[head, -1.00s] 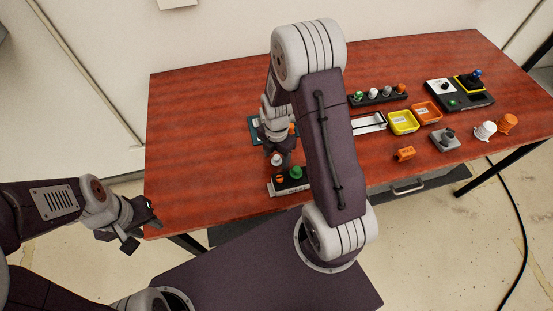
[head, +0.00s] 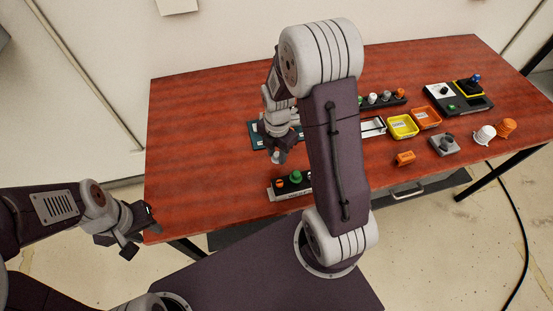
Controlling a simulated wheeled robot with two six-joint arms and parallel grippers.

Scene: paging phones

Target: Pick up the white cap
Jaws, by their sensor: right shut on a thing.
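My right gripper (head: 277,152) is above the red-brown table, left of centre. It is shut on the white cap (head: 275,157), whose small pale end shows below the fingers. Just in front is a black rack (head: 272,193) with an orange cap (head: 281,182) and a green cap (head: 295,177). My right arm hides the rack's right end. My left gripper (head: 140,237) is open and empty beside the table's front left corner, away from the caps.
A dark teal tray (head: 256,137) lies behind the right gripper. To the right are a yellow bin (head: 403,126), an orange bin (head: 427,118), another rack of caps, a grey block (head: 443,145), an orange block (head: 405,158) and a joystick panel (head: 457,101). The table's left side is clear.

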